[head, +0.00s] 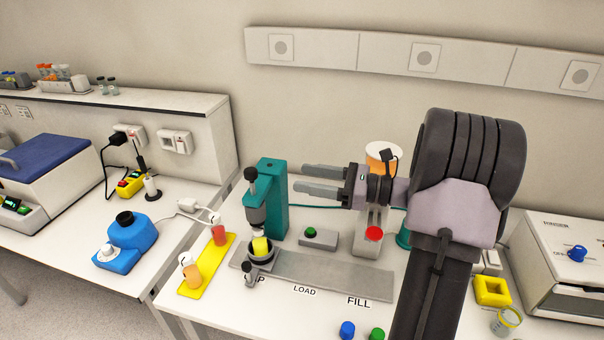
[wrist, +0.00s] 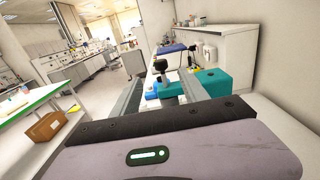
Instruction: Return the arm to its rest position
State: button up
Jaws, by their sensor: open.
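My gripper (head: 322,180) is open and empty in the head view. Its two grey fingers point left, above the bench and to the right of the teal capping press (head: 272,200). My arm is folded at the right of the picture and hides part of the bench behind it. In the wrist view the two fingers (wrist: 157,97) stand apart with nothing held between them, and the teal press (wrist: 205,85) shows beyond them. A container with a yellow part (head: 261,246) sits in the dark round holder under the press.
A grey rail (head: 330,275) runs past the LOAD and FILL labels. A button box (head: 320,238) stands behind it. Blue (head: 347,329) and green caps (head: 377,334) lie in front. A white machine (head: 566,265) stands right.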

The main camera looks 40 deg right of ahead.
jog(key=s+a+f+n+g+b, duration=0.15)
jog(key=a+n+g, duration=0.3)
jog(key=a, duration=0.55)
jog(key=s+a+f+n+g+b, duration=0.1)
jog(key=s+a+n+g+b, duration=0.25)
jog(key=a, duration=0.65)
jog(key=s+a+f+n+h+b, duration=0.1)
jog(key=s+a+f+n+h, duration=0.2)
jog(key=s+n, duration=0.4)
jog(key=s+a+f+n+h+b, duration=0.1)
jog(key=s+a+f+n+h, duration=0.2)
jog(key=n, duration=0.6)
jog(key=s+a+h, duration=0.2)
jog(key=s+h, duration=0.1)
jog(key=s, duration=0.1)
jog(key=shift+b, duration=0.35)
